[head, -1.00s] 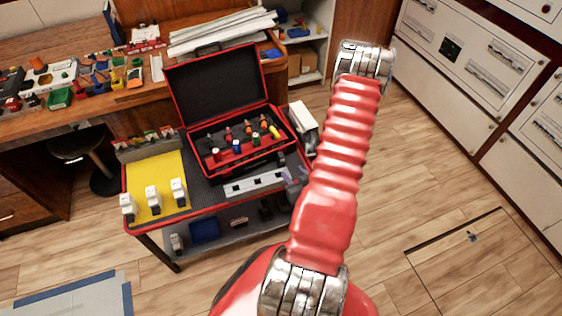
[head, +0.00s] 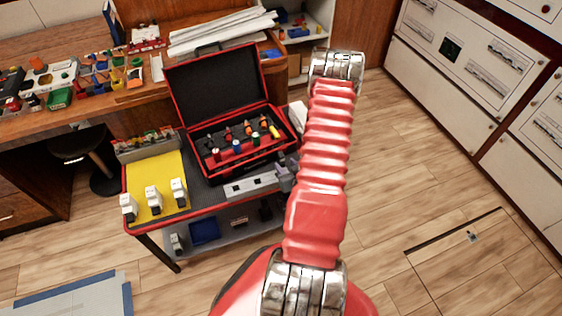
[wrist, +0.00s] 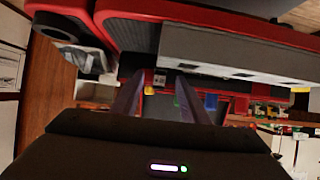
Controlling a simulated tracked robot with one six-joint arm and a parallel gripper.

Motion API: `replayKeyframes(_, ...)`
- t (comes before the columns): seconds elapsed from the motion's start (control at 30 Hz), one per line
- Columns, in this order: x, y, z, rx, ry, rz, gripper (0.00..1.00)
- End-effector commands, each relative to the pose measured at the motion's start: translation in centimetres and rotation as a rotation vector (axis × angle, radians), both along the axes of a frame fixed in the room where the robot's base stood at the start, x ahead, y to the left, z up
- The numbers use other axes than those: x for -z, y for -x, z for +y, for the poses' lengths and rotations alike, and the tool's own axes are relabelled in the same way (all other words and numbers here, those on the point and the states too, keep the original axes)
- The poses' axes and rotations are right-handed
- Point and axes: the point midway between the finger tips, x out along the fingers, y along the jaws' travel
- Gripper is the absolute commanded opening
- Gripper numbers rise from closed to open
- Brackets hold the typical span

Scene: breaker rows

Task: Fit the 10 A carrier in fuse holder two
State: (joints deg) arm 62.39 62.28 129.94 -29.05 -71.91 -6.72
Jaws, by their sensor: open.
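Three white carriers stand upright in a row on the yellow mat (head: 160,172) at the cart's left: left (head: 128,208), middle (head: 153,199) and right (head: 179,192). Their ratings are too small to read. A pale grey strip with dark square openings (head: 238,190), which looks like the fuse holder row, lies on the cart's front right; it also shows in the wrist view (wrist: 240,55). My gripper (head: 284,176) is open and empty at the strip's right end, partly hidden by my arm. Its two fingers (wrist: 157,100) are apart in the wrist view.
A red-edged black toolbox (head: 225,158) stands open behind the strip with several coloured-handled tools. A rack of small items (head: 145,143) stands behind the mat. The cart's lower shelf holds a blue bin (head: 204,232).

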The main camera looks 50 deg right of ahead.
Motion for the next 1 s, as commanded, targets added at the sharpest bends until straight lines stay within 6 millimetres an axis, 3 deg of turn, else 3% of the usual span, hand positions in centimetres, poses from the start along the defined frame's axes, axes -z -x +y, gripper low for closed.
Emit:
replayKeyframes(0.33, 2.0, -3.2, -1.8, -0.001, 0.0, 0.0, 0.41)
replayKeyframes(0.9, 2.1, -3.4, -2.0, 0.0, 0.0, 0.0, 0.41)
replayKeyframes(1.0, 2.0, -3.4, -2.0, 0.0, 0.0, 0.0, 0.35)
